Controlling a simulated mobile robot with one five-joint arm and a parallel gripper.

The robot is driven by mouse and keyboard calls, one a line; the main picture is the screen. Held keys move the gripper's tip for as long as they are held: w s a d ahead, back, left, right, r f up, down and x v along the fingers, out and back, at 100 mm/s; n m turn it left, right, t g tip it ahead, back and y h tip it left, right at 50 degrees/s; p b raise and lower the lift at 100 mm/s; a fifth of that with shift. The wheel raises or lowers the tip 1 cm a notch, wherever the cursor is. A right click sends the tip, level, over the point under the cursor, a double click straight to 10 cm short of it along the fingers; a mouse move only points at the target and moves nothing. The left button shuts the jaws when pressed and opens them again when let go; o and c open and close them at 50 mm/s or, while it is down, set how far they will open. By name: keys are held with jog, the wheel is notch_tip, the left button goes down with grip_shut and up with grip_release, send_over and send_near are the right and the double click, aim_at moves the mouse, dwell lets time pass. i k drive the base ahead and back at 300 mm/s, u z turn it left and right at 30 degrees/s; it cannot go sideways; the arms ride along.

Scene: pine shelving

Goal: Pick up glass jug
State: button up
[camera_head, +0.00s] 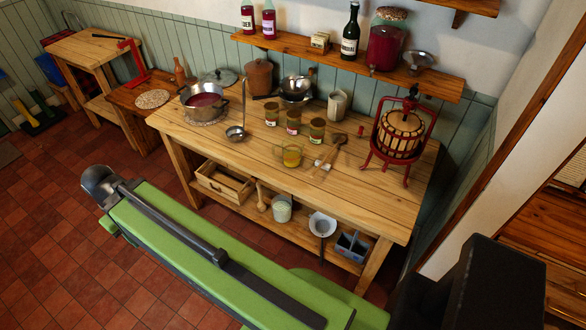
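A small clear glass jug (292,156) with yellow contents stands upright near the front edge of the wooden worktable (215,143), around its middle. A mallet-like wooden tool (328,154) lies just to its right. A green arm link of mine crosses the lower part of the picture, in front of the table and below the jug. I cannot make out any gripper fingers, and nothing of mine touches the jug.
Several filled jars (293,121) stand behind the jug. A ladle (236,131) and a pot of red contents (204,100) are to the left. A red-framed press (401,134) stands at the right. A wall shelf (340,61) with bottles hangs above. The front left tabletop is clear.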

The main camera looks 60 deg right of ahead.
aim_at(292, 148)
jog(key=z, duration=0.15)
jog(key=i, duration=0.9)
jog(key=u, duration=0.2)
jog(key=k, duration=0.75)
jog(key=z, duration=0.25)
jog(key=i, duration=0.75)
jog(key=u, duration=0.1)
